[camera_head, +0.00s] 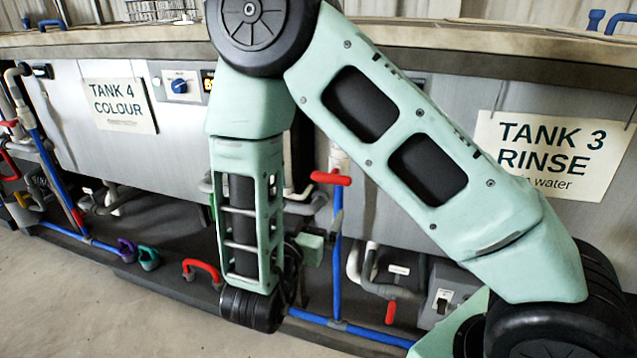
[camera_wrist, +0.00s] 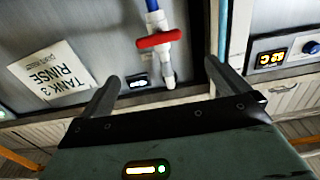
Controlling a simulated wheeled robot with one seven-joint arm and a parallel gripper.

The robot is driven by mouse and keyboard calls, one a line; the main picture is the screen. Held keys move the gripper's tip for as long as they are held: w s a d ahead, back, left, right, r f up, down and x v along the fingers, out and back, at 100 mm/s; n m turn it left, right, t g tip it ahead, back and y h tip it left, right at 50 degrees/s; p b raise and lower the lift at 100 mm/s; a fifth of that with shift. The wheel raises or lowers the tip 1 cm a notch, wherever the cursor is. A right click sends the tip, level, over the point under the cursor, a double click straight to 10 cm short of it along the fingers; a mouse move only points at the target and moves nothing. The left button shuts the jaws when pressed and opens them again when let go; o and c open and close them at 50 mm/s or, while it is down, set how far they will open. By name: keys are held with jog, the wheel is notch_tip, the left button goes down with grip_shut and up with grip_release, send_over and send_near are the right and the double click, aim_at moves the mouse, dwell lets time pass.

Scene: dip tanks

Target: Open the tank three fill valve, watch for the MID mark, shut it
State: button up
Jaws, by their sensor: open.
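The tank three front carries a "TANK 3 RINSE" sign (camera_head: 548,152), which shows turned around in the wrist view (camera_wrist: 50,72). A red valve handle (camera_head: 330,179) sits on a blue pipe with white fittings, left of that sign. The handle (camera_wrist: 160,39) lies crosswise to its pipe in the wrist view. My gripper (camera_wrist: 162,70) is open and empty. Its fingers point towards the handle, which appears between and beyond the tips, apart from them. In the head view my arm hides much of the tank front. I cannot make out a MID mark.
A "TANK 4 COLOUR" sign (camera_head: 119,104) and a blue knob (camera_head: 179,86) are on the left. A small dark display (camera_wrist: 138,82) is near one finger. Low pipes, a red handle (camera_head: 202,270) and a grey switch box (camera_head: 445,299) line the base. Floor is clear front left.

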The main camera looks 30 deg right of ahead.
aim_at(329, 178)
jog(key=b+x, duration=0.1)
jog(key=x, duration=1.6)
jog(key=shift+d+r, duration=0.2)
jog(key=c, duration=0.7)
